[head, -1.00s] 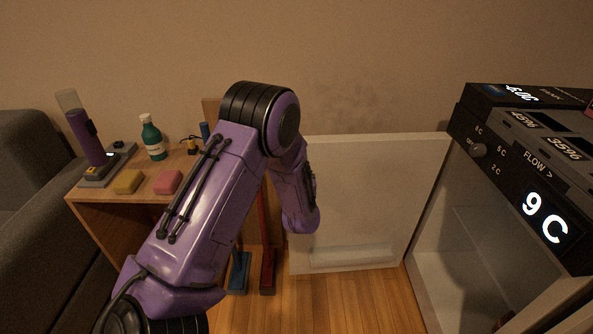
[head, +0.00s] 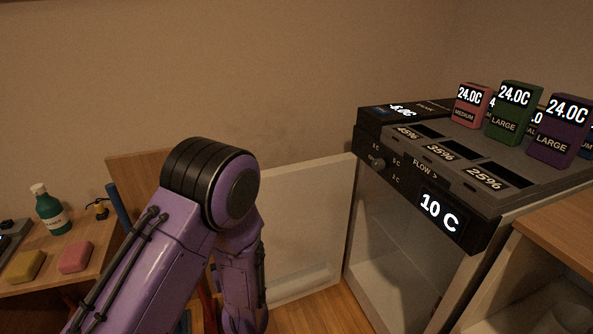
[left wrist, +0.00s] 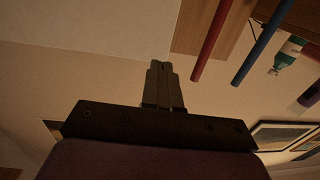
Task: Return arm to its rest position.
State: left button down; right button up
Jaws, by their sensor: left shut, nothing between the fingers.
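My purple left arm (head: 150,255) comes in from the lower left of the head view. It bends at a black ribbed joint (head: 207,183) and its forearm (head: 238,285) points down. Its gripper is out of sight in the head view. In the left wrist view, my left gripper (left wrist: 160,66) has its two fingers together with nothing between them. Bare wall surface shows around the fingertips. Red and blue bars (left wrist: 258,44) stick out at the upper right, apart from the fingers. My right gripper is in neither view.
An open white door (head: 305,225) stands behind the forearm. The cooler (head: 440,205) at right reads 10 C, with several labelled blocks (head: 515,112) on top. A wooden stand (head: 60,245) at left holds a green bottle (head: 48,210) and sponges (head: 74,258).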

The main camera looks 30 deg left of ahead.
pick_arm(q)
jog(key=s+d+f+m+g+h, duration=0.1)
jog(key=s+d+f+h, duration=0.25)
jog(key=f, duration=0.35)
jog(key=s+d+f+m+g+h, duration=0.1)
jog(key=s+d+f+g+h, duration=0.1)
jog(key=f+h, duration=0.35)
jog(key=s+d+f+m+g+h, duration=0.1)
jog(key=s+d+f+g, duration=0.15)
jog(key=s+f, duration=0.55)
jog(key=s+d+f+g, duration=0.1)
jog(key=s+f+g, duration=0.25)
jog(key=s, duration=0.85)
notch_tip(320, 180, up, 13)
jog(key=w+p, duration=0.1)
jog(key=p, duration=1.3)
